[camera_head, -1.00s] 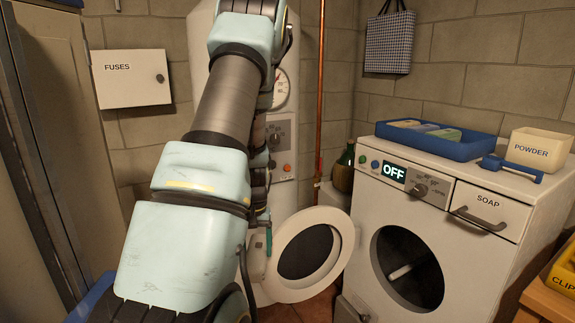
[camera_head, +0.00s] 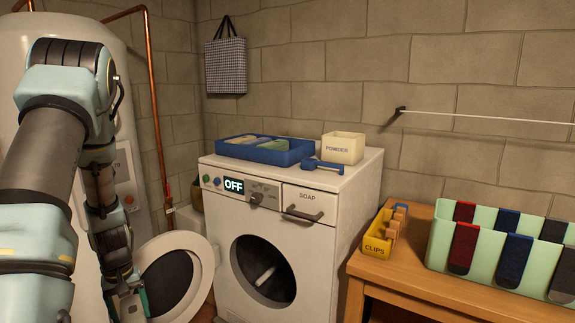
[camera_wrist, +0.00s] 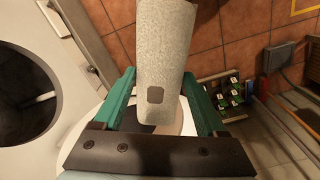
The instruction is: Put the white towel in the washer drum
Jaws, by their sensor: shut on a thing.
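The white towel (camera_wrist: 163,45) is a pale, speckled roll with a small dark square patch. In the wrist view it sits between the two green fingers of my gripper (camera_wrist: 158,80), which is shut on it. In the head view my gripper (camera_head: 134,303) is low at the left, beside the open washer door (camera_head: 186,268), and the towel cannot be made out there. The washer (camera_head: 320,225) stands right of the door and its display reads OFF. Its round drum opening (camera_head: 252,285) is uncovered, with a pale bar visible inside. My gripper is outside the drum, to its left.
A blue tray (camera_head: 240,157), a powder box (camera_head: 343,148) and a blue scoop (camera_head: 322,166) are on the washer top. A wooden table (camera_head: 420,275) at the right bears a clips box (camera_head: 376,248) and a green rack (camera_head: 437,244). The open door stands between my gripper and the drum.

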